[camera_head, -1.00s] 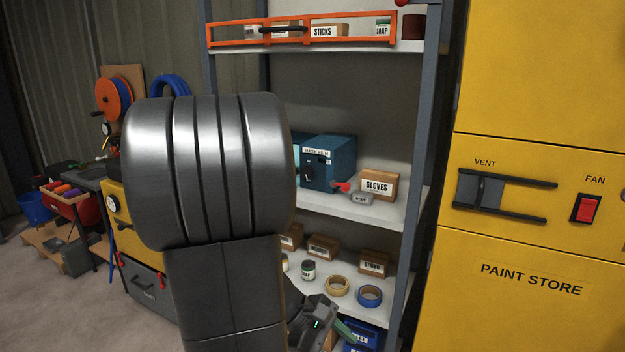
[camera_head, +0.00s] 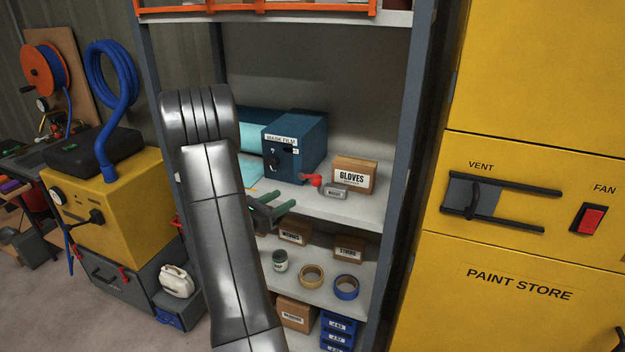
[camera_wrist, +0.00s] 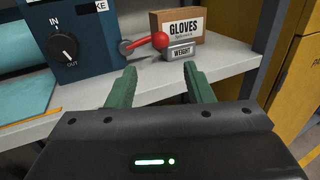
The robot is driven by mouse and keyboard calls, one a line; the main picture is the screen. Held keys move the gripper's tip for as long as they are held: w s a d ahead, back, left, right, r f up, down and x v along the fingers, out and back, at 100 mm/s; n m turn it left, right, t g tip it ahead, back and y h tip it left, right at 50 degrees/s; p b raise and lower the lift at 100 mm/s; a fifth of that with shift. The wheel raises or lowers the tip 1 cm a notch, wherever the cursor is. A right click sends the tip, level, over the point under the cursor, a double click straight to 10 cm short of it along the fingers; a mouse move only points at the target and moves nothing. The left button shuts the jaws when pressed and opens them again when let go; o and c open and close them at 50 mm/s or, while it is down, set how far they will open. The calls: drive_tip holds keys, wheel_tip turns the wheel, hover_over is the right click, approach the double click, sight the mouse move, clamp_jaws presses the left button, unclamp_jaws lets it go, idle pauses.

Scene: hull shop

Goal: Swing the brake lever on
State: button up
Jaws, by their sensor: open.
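The red knob also shows in the head view (camera_head: 314,180). My gripper (camera_wrist: 160,70) is open and empty, its two green fingers pointing towards the shelf. The knob is beyond the fingertips, between their lines and nearer the left one, not touching. In the head view my gripper (camera_head: 281,203) is before the shelf edge, below left of the knob.
A grey weight (camera_wrist: 181,51) and a gloves carton (camera_wrist: 178,24) stand close right of the knob. An IN/OUT dial (camera_wrist: 64,46) is on the box front. The shelf edge (camera_head: 335,214) runs near my fingers. The yellow paint store cabinet (camera_head: 520,260) stands at the right.

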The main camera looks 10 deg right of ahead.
sight(313, 183)
drive_tip(key=p+x, duration=0.3)
drive_tip(key=x, duration=0.9)
clamp_jaws()
